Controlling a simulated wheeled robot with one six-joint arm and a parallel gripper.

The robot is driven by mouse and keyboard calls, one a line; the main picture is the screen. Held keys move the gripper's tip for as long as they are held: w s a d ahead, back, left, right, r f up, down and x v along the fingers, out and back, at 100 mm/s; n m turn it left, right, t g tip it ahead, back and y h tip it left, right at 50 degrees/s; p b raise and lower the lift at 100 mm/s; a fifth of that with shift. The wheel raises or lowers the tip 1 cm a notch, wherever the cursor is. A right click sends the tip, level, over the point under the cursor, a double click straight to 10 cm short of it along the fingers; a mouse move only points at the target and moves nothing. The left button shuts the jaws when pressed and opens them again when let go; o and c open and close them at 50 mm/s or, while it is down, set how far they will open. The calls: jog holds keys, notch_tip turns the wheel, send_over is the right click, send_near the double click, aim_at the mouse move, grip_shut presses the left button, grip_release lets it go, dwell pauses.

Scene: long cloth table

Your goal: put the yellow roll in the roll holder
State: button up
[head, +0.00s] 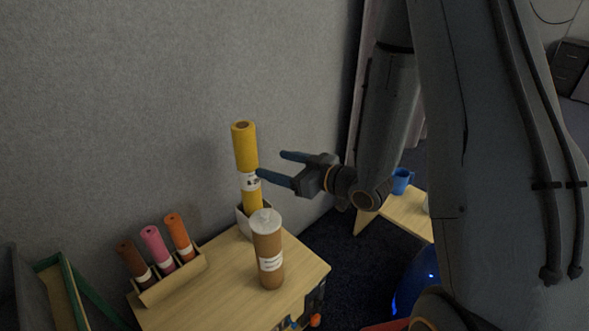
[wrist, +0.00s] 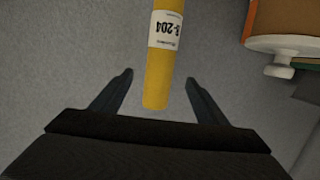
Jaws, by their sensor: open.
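The yellow roll (head: 245,147) stands nearly upright, with a white label, its lower end at a small pale stand (head: 241,221) on the wooden table. In the wrist view the yellow roll (wrist: 158,75) shows between the fingers, its label upside down. My gripper (head: 271,164) is open just right of the roll, at about label height; no grip on it shows. It also shows open in the wrist view (wrist: 159,77). A tilted wooden roll holder (head: 173,282) at the table's left bears brown (head: 133,262), pink (head: 157,248) and orange (head: 179,236) rolls.
The grey wall (head: 140,100) is close behind. The wooden tabletop (head: 215,290) is clear between bottle and holder. A blue mug (head: 401,181) stands at right.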

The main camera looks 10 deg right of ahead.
jog(key=s+d+m+g+h, duration=0.25)
jog(key=d+h, duration=0.25)
jog(key=d, duration=0.3)
jog(key=s+d+m+g+h, duration=0.1)
jog(key=d+m+g+h, duration=0.15)
jog(key=d+h, duration=0.4)
jog(key=s+r+m+g, duration=0.2)
jog(key=s+g, duration=0.1)
jog(key=s, duration=0.7)
jog(key=s+d+r+m+g, duration=0.1)
jog(key=s+r+m+g, duration=0.2)
jog(key=s, duration=0.7)
jog(key=shift+d+r+g+y, duration=0.25)
jog(key=shift+r+g+y, duration=0.05)
jog(key=shift+r+y, duration=0.05)
jog(key=shift+s+r, duration=0.1)
jog(key=a+r+n+p, duration=0.1)
jog(key=a+r+p, duration=0.3)
jog(key=p, duration=0.4)
jog(key=shift+s+a+r+p, duration=0.15)
jog(key=shift+s+r+p, duration=0.15)
jog(key=shift+s+r, duration=0.05)
